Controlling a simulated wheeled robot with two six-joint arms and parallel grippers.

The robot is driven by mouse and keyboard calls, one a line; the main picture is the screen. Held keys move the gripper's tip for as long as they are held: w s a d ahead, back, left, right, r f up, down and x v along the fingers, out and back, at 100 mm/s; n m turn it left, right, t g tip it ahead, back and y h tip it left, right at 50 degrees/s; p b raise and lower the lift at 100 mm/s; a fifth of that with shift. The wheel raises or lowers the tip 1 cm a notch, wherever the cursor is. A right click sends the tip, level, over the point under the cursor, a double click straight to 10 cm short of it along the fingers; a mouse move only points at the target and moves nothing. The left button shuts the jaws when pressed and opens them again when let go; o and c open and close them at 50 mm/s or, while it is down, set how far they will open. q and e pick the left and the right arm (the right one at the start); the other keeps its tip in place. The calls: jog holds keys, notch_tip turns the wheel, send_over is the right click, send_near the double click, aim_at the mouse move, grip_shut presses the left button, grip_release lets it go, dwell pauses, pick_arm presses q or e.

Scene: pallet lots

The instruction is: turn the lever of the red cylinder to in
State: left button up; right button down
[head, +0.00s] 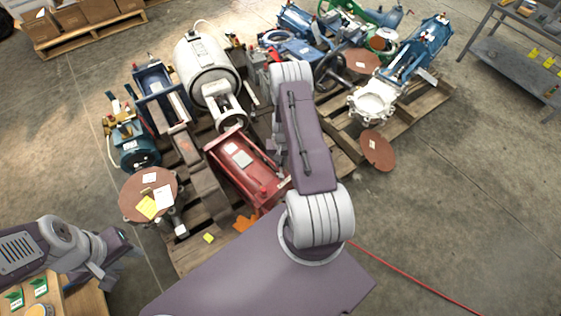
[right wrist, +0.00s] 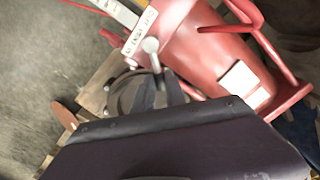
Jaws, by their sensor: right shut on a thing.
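The red cylinder (head: 232,160) lies on a pallet, its right side partly covered by my right arm in the head view. In the right wrist view the red cylinder (right wrist: 205,45) fills the upper right. Its lever (right wrist: 151,46), with a pale round knob, stands beside a white lettered label (right wrist: 141,30). My right gripper (right wrist: 158,92) is shut on the lever; its fingertips are dark and mostly hidden by the dark wrist body. In the head view it is largely behind my arm. My left gripper (head: 112,264) is at the lower left, away from the cylinder; its finger gap is unclear.
A white tank (head: 205,70), a blue unit (head: 155,82) and a brown round plate (head: 147,194) crowd the pallet around the cylinder. A second pallet (head: 405,120) with blue machines stands to the right. Bare floor lies at the right, crossed by a red line (head: 410,280).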

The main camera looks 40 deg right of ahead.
jog(key=c, duration=1.4)
grip_release()
jog(key=shift+o, duration=0.2)
notch_tip(320, 180, up, 9)
jog(key=p, duration=0.3)
jog(key=shift+d, duration=0.15)
